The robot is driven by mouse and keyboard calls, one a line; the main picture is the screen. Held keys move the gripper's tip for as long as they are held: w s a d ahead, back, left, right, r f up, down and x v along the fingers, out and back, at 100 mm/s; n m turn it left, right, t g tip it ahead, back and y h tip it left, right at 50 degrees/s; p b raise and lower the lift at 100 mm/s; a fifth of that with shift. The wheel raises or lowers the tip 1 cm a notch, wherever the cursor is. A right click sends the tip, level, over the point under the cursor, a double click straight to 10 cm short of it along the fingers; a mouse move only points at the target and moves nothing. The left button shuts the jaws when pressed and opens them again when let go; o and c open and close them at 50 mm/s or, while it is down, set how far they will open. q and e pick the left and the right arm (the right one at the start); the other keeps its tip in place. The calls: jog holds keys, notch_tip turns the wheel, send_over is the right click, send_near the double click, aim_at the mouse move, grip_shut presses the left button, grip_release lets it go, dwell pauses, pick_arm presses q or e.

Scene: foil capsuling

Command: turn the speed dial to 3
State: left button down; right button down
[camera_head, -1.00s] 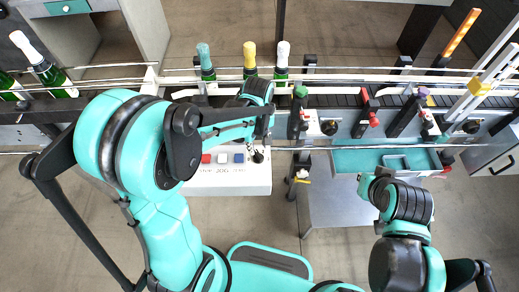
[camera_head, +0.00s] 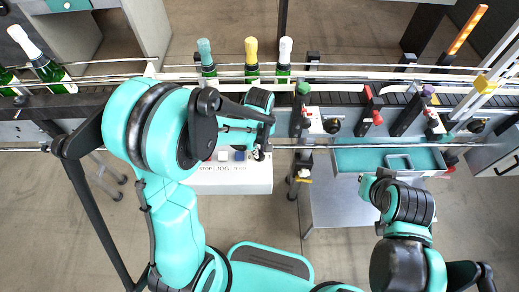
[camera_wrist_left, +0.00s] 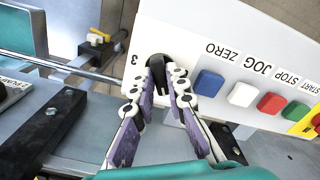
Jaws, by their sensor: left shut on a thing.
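The speed dial (camera_wrist_left: 158,68) is a black knob on the white control panel (camera_wrist_left: 208,28), with a printed 3 beside it. My left gripper (camera_wrist_left: 165,75) has its fingers around the knob and is shut on it. The rest of the dial's scale is hidden by the fingers. In the head view the left gripper (camera_head: 262,145) is over the right part of the panel (camera_head: 235,183), and the dial is mostly covered. My right gripper (camera_head: 370,182) is at the right, away from the panel; its fingers cannot be made out.
Blue, white, red and green buttons (camera_wrist_left: 210,82) sit in a row beside the dial. Behind the panel run the rails and conveyor (camera_head: 345,98) with several bottles (camera_head: 251,60). A teal tray (camera_head: 350,158) lies to the right of the panel.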

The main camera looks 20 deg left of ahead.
pick_arm(q)
jog(key=shift+m, duration=0.4)
jog(key=m+b, duration=0.1)
jog(key=m, duration=0.4)
jog(key=shift+m, duration=0.4)
jog(key=m+b, duration=0.1)
jog(key=m, duration=1)
jog(key=shift+m, duration=0.4)
jog(key=m, duration=0.5)
jog(key=shift+b, duration=0.3)
jog(key=shift+m, duration=0.4)
jog(key=c, duration=1.5)
grip_release()
jog(key=shift+c, duration=0.2)
